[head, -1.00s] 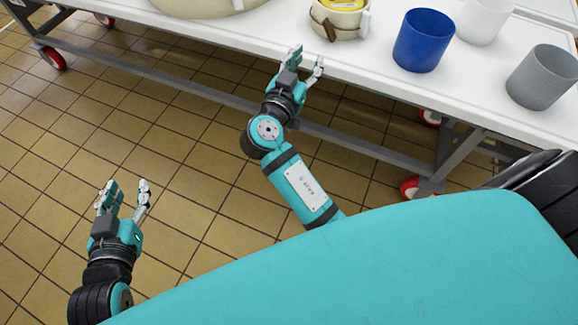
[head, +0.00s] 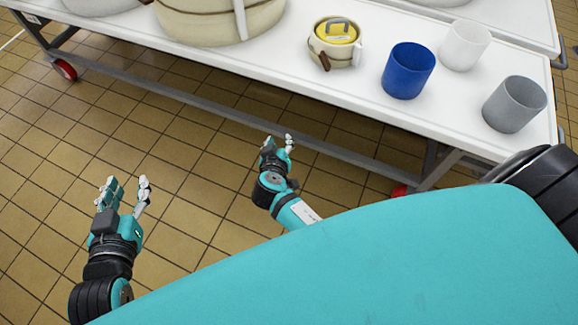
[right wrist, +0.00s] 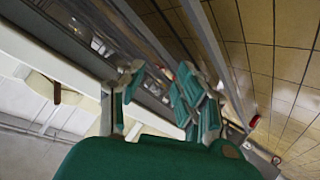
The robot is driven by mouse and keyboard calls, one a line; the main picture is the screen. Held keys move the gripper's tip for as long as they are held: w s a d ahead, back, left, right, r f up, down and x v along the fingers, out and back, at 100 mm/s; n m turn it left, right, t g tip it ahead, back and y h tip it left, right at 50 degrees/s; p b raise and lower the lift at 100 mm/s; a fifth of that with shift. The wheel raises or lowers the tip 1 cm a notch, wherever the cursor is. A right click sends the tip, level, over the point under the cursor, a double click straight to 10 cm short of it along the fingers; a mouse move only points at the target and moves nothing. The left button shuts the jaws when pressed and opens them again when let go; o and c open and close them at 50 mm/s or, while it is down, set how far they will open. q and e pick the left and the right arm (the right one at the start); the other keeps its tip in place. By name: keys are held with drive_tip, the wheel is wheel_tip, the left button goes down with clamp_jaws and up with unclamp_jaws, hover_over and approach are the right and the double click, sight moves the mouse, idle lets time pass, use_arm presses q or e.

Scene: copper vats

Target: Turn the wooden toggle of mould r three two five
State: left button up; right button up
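A small cream mould (head: 319,47) with a yellow disc and grey handle (head: 338,31) inside stands near the table's front edge. Its brown wooden toggle (head: 324,62) slants down on the front left side. No number on it is readable. My right gripper (head: 279,143) is open and empty, below and left of the mould, clear of the table. In the right wrist view its fingers (right wrist: 158,82) are apart, with a cream shape and a brown piece (right wrist: 57,92) at left, probably the mould and toggle. My left gripper (head: 125,187) is open and empty over the floor.
A blue cup (head: 408,71), a white cup (head: 464,46) and a grey cup (head: 514,104) stand right of the mould. A large cream vessel (head: 200,22) stands to its left. The white table (head: 350,90) has a metal frame and red wheels. Tiled floor is open before it.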

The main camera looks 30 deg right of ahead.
drive_tip(key=s+a+f+n+g+y+p, duration=0.1)
drive_tip(key=s+f+n+g+y+p, duration=0.2)
drive_tip(key=s+f+p, duration=0.3)
wheel_tip(320, 180, down, 3)
drive_tip(key=s, duration=0.2)
drive_tip(key=shift+s+a+r+p, duration=0.15)
drive_tip(key=shift+s+r+p, duration=0.05)
drive_tip(key=shift+s+p, duration=0.15)
